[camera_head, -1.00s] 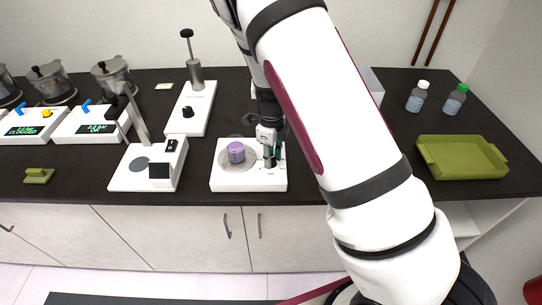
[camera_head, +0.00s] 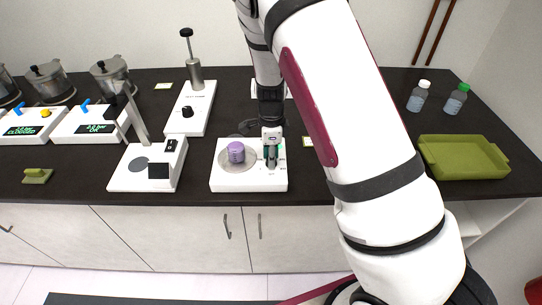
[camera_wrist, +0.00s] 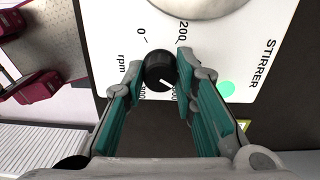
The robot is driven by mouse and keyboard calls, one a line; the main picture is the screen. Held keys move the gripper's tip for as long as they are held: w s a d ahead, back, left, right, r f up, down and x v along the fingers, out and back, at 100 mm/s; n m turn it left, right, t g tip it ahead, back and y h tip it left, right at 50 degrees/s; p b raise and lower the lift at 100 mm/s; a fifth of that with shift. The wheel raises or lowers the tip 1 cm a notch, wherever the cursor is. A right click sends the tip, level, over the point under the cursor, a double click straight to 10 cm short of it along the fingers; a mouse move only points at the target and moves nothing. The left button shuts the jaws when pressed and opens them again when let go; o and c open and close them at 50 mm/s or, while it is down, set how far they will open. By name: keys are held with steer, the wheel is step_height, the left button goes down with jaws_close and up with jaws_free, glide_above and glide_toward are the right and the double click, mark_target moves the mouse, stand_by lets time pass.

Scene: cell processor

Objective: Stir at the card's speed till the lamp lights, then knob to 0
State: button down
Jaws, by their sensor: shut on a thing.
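The white stirrer (camera_head: 225,182) stands on the dark bench with a purple-filled vessel (camera_head: 236,153) on its round plate. My gripper (camera_head: 270,165) is over the stirrer's right side. In the wrist view its teal-padded fingers (camera_wrist: 165,92) are shut on the black knob (camera_wrist: 160,70). The knob's white pointer line aims down and right, towards the partly hidden mark that seems to read 600. The marks 0, 200 and rpm also show. A bright green round lamp (camera_wrist: 226,88) on the panel appears lit. A small pale card (camera_head: 308,142) lies right of the stirrer, its text unreadable.
A white device with an upright arm (camera_head: 130,178) and a long white station (camera_head: 198,118) stand to the left. Two bottles (camera_head: 418,97) and a green tray (camera_head: 465,158) are at the right. Bench space just right of the stirrer is mostly clear.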

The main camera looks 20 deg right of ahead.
steer(key=n, duration=0.3)
steer(key=shift+n, duration=0.3)
steer(key=n, duration=0.4)
steer(key=shift+w+n+b, duration=0.1)
steer(key=shift+n+b, duration=0.2)
steer(key=n, duration=0.4)
steer(key=shift+n, duration=0.3)
steer(key=n, duration=0.3)
steer(key=shift+n+b, duration=0.3)
steer(key=n, duration=0.3)
steer(key=shift+n, duration=0.3)
steer(key=n, duration=0.3)
steer(key=shift+n, duration=0.3)
steer(key=n, duration=0.6)
steer(key=shift+n, duration=0.4)
